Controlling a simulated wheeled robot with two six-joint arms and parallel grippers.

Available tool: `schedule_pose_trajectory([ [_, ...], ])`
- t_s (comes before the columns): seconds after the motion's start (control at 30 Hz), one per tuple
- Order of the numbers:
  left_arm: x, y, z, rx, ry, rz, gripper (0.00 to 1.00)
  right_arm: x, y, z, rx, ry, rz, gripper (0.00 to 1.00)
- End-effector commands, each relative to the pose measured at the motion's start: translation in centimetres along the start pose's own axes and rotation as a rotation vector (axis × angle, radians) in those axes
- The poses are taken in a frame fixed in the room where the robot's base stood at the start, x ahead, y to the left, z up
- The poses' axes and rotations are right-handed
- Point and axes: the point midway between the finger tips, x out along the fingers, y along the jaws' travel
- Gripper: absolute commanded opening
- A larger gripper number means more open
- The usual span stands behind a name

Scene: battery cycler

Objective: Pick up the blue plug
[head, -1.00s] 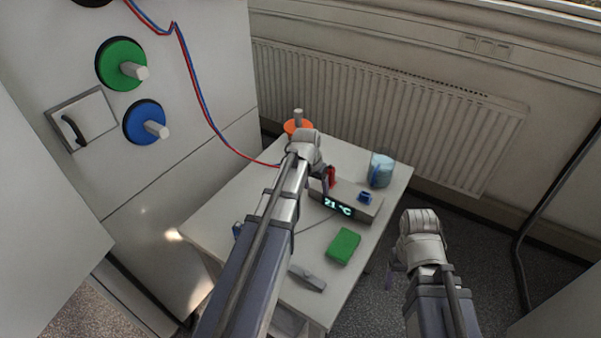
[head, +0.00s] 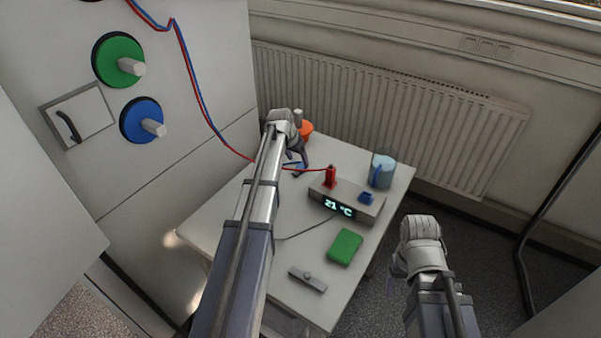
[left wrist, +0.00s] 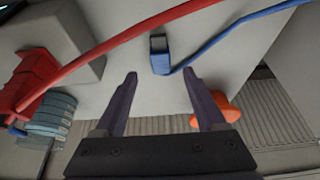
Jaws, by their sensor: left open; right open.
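The blue plug (left wrist: 160,62) lies on the white table with its blue cable running off to the right in the left wrist view. In the head view the blue plug (head: 300,170) is partly hidden by my left gripper (head: 297,158). My left gripper's fingers (left wrist: 160,76) are spread apart and empty. In the wrist view the plug appears between and just beyond their tips, and I see no contact. My right gripper (head: 397,266) is open and empty, off the table's right side.
A display box reading 21 °C (head: 345,203) carries a red plug (head: 330,177) and a blue socket (head: 367,198). A red cable crosses near my left gripper.

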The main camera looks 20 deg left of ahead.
Motion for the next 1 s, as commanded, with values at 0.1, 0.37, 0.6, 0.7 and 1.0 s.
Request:
schedule_pose_trajectory([
  [0.1,0.2,0.0,0.0,0.000,0.000,0.000,0.72,0.2,0.0,0.0,0.000,0.000,0.000,0.71],
  [0.37,3.0,-0.1,0.3,0.000,0.000,0.000,0.72,2.8,-0.3,-0.2,0.000,0.000,0.000,0.71],
  [0.6,5.2,-0.2,0.2,-0.001,0.000,0.000,0.72,4.9,-0.5,-0.3,0.000,0.000,0.000,0.71],
  [0.7,5.2,-0.1,0.2,-0.001,0.000,0.000,0.72,4.8,-0.5,-0.3,0.000,0.000,0.000,0.71],
  [1.0,5.1,-0.1,0.2,-0.001,0.000,0.000,0.56,4.7,-0.5,-0.3,0.000,0.000,0.000,0.71],
])
